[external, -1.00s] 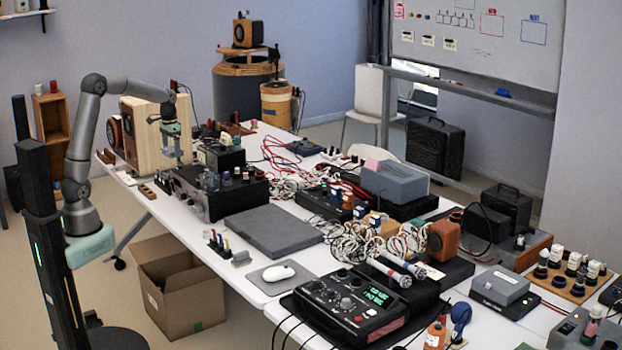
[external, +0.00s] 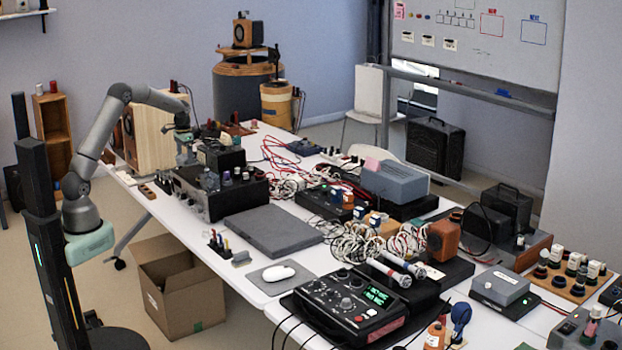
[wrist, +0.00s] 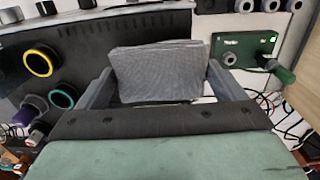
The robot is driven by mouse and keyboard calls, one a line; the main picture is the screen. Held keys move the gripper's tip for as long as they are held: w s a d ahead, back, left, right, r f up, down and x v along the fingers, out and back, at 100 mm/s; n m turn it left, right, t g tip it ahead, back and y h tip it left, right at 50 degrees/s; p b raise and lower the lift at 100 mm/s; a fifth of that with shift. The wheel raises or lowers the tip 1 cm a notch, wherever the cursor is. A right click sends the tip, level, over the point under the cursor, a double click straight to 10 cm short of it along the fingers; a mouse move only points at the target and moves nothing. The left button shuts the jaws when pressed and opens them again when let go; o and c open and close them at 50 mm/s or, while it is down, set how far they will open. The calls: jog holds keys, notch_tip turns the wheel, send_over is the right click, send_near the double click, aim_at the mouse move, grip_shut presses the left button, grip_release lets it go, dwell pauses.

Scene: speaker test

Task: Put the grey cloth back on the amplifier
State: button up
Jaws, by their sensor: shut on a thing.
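My gripper (wrist: 158,88) is shut on the grey cloth (wrist: 157,70), a ribbed, folded piece that fills the gap between the two fingers in the wrist view. A black unit with ringed knobs, seemingly the amplifier (wrist: 95,45), lies behind and to the left of the cloth there. In the external view a black amplifier-like box (external: 232,205) stands on the table with small items on top. My gripper (external: 186,151) is above and behind its left end. The cloth is too small to make out there, and I cannot tell whether it touches anything.
A wooden speaker cabinet (external: 152,130) stands close to the left of my gripper. A smaller black box (external: 222,158) is just right of it. A green box (wrist: 243,48) with a knob is right of the cloth. Loose cables (external: 285,160) lie further right.

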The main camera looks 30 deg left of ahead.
aim_at(185, 156)
jog(key=shift+w+a+f, duration=0.1)
jog(key=shift+w+f, duration=0.15)
jog(key=shift+f, duration=1.55)
jog(key=shift+f, duration=0.1)
